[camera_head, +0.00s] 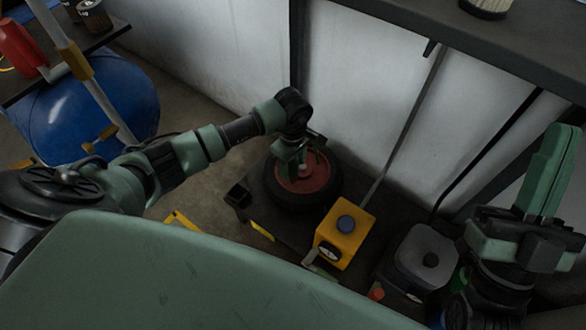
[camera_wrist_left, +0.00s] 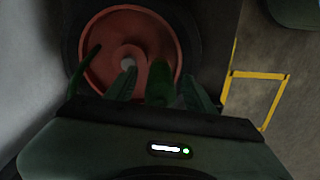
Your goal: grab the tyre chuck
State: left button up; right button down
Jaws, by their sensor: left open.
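My left gripper (camera_head: 298,166) reaches down over a black tyre with a red hub (camera_head: 302,184). In the left wrist view the gripper (camera_wrist_left: 162,90) has its fingers apart above the red hub (camera_wrist_left: 110,32). A dark green rounded piece (camera_wrist_left: 160,82) shows between the fingers; it may be the tyre chuck, but I cannot tell for sure. No contact with the fingers is clear. A thin dark green curved piece (camera_wrist_left: 86,68) lies to its left over the hub. A pale round stub (camera_wrist_left: 128,65) is at the hub's middle. My right gripper (camera_head: 545,185) is at the right, away from the tyre.
A yellow box (camera_head: 338,245) with a dark cap stands close right of the tyre. A grey can (camera_head: 422,262) stands further right. A white wall (camera_head: 360,95) is close behind the tyre. A blue tank (camera_head: 70,115) is at the left. A dark shelf (camera_head: 480,45) overhangs at upper right.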

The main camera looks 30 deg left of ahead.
pick_arm(q)
grip_shut()
jog(key=shift+r, duration=0.1)
